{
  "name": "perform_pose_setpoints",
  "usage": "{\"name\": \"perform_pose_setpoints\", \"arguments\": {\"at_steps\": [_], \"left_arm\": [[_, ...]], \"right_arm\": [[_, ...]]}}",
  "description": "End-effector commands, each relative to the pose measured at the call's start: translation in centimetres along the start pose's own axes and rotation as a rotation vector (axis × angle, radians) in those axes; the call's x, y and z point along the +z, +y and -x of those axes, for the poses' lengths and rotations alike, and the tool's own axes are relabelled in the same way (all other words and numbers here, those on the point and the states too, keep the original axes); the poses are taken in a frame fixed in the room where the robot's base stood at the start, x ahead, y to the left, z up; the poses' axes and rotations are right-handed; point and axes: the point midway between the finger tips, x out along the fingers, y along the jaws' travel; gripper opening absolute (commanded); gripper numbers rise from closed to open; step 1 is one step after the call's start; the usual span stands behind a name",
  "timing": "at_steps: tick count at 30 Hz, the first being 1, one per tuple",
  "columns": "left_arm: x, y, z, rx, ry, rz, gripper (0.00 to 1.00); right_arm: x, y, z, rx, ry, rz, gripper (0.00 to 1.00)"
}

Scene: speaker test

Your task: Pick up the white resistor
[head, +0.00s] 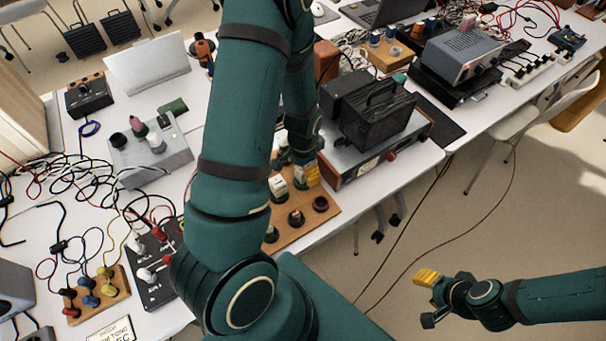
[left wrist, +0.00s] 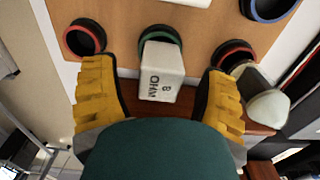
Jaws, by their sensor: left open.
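The white resistor is a pale block marked "8 OHM" in the left wrist view (left wrist: 162,76), standing on a green-ringed socket of a wooden board (left wrist: 205,22). In the head view the resistor (head: 278,186) shows beside my left arm. My left gripper (left wrist: 161,68) is open, with one yellow finger on each side of the resistor and visible gaps between. In the head view my left gripper (head: 303,175) is partly hidden by its own arm. My right gripper (head: 431,297) has its fingers apart, over the floor at the lower right, away from the table.
The board holds several ringed sockets, including a red one (left wrist: 85,38). A black box (head: 377,122) on a grey device stands just right of the board. A grey instrument (head: 150,155) and tangled cables lie left.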

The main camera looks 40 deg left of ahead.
Motion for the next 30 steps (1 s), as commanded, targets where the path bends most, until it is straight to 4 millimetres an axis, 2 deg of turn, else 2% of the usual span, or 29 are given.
{"name": "perform_pose_setpoints", "arguments": {"at_steps": [7, 8, 9, 14, 26, 30], "left_arm": [[0.0, 0.0, -0.1, 0.0, 0.0, 0.0, 0.73], [0.0, 0.0, -0.1, 0.0, 0.0, 0.0, 0.71], [0.0, 0.0, -0.1, 0.0, 0.0, 0.0, 0.57], [0.0, 0.0, -0.1, 0.0, 0.0, 0.0, 0.01], [0.0, 0.0, -0.1, 0.0, 0.0, 0.0, 0.0], [-0.1, 0.0, 1.2, -0.001, 0.001, -0.002, 0.0]], "right_arm": [[0.0, 0.0, 0.0, 0.0, -0.001, 0.0, 0.47], [0.0, 0.0, 0.0, 0.0, -0.001, 0.0, 0.47], [0.0, 0.0, 0.0, 0.0, -0.001, 0.0, 0.47], [0.0, 0.0, 0.0, 0.0, -0.001, 0.0, 0.47], [0.0, 0.0, 0.0, 0.0, 0.0, 0.0, 0.47], [-0.1, -0.1, 0.3, 0.0, 0.002, -0.001, 0.47]]}}
